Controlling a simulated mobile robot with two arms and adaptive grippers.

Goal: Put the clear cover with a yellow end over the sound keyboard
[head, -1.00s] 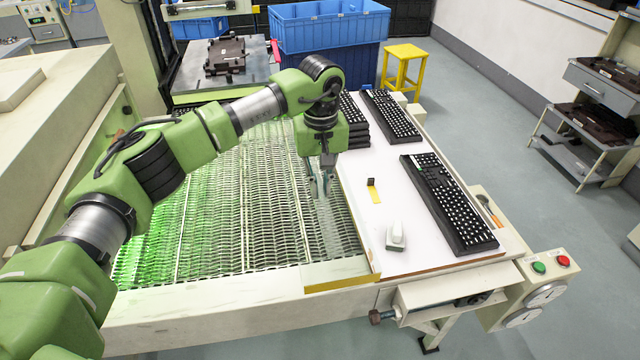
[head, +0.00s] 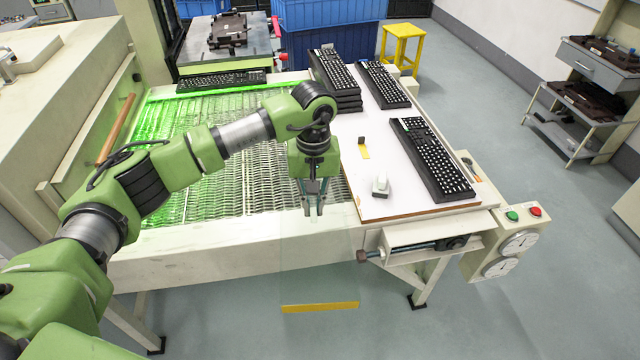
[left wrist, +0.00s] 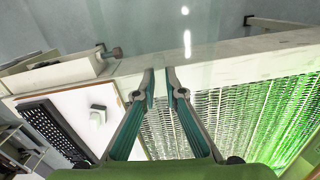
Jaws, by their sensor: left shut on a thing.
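The clear cover (head: 318,262) is a see-through sheet with a yellow end (head: 320,307). My left gripper (head: 315,208) is shut on its far part, and the cover hangs out past the front edge of the belt table, yellow end toward me. In the left wrist view the clear sheet (left wrist: 185,30) stretches away from the fingertips (left wrist: 162,78). A black keyboard (head: 432,158) lies on the white board, right of the gripper. Another keyboard (head: 383,85) lies behind it, and a stack of keyboards (head: 337,80) stands beside that. I cannot tell which is sound. My right gripper is out of view.
The white board (head: 385,150) also bears a small white device (head: 380,186) and a little black and yellow piece (head: 363,150). A keyboard (head: 220,80) lies at the far end of the mesh belt (head: 240,180). A gauge panel (head: 510,240) stands at right.

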